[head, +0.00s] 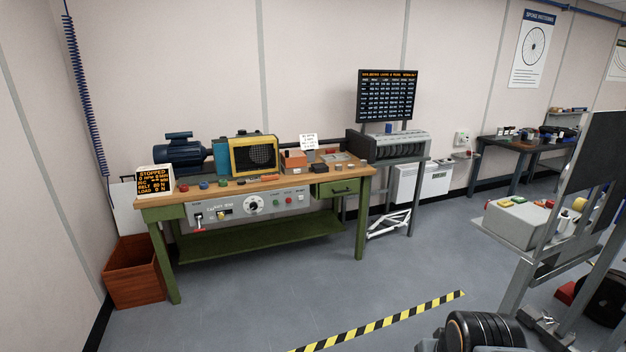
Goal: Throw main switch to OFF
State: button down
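A grey control panel (270,210) is set into the front of the green workbench, under its wooden top. At its left end is a small part with a red handle or tag (199,228) hanging low. Right of that is a small yellow-plated control (223,213), then a round white dial (253,205). Green and red buttons (288,202) sit further right. The labels are too small to read, so I cannot tell which control is the main switch or its position. A display (156,182) on the bench reads STOPPED.
The workbench top (225,189) holds a blue motor (180,150) and a yellow-framed machine (253,155). A reddish wooden crate (133,278) stands at the bench's left end. A striped floor line (385,320) crosses open floor before the bench.

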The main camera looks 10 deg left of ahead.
aim_at(200, 230)
jog(key=u, duration=0.75)
jog(key=i, duration=2.05)
jog(key=u, duration=1.4)
jog(key=i, duration=0.45)
jog(key=u, duration=0.2)
